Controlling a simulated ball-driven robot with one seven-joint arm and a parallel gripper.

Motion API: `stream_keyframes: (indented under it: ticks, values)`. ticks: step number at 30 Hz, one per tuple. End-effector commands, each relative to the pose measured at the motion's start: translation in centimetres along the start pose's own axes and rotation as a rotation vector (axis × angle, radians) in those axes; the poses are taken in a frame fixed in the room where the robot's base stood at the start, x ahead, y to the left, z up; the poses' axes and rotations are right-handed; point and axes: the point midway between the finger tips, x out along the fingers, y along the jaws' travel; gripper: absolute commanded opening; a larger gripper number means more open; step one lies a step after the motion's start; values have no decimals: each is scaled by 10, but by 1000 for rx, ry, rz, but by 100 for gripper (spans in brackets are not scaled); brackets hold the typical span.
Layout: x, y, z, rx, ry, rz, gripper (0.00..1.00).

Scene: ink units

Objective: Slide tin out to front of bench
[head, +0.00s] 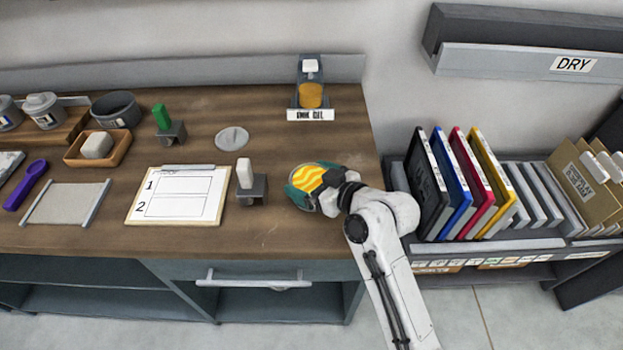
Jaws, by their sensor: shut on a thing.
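The tin (309,177) has a yellow and orange wavy top. It sits on the right part of the wooden bench (280,238), a short way back from the front edge. My gripper (318,188) reaches in from the right and is shut on the tin. Teal parts show at the tin's left and right sides; I cannot tell whether they are fingers or tin. The tin's lower side is mostly hidden.
A small block stand with a white piece (251,185) is just left of the tin. A clipboard (180,195) lies farther left. A grey disc (232,138) and an orange-filled dispenser (311,92) are behind. Bare wood lies in front of the tin, above a drawer handle (253,281).

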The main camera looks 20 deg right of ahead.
Motion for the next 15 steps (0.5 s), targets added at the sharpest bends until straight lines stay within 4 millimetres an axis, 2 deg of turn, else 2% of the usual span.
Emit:
stream_keyframes:
  ticks: [1, 2, 3, 11, 15]
  values:
    - [0, 0, 0, 1, -1, -1, 43]
    - [0, 0, 0, 1, -1, -1, 96]
    - [0, 0, 0, 1, -1, -1, 100]
    - [-1, 0, 1, 0, 0, 0, 100]
    - [-12, 0, 2, 1, 0, 1, 100]
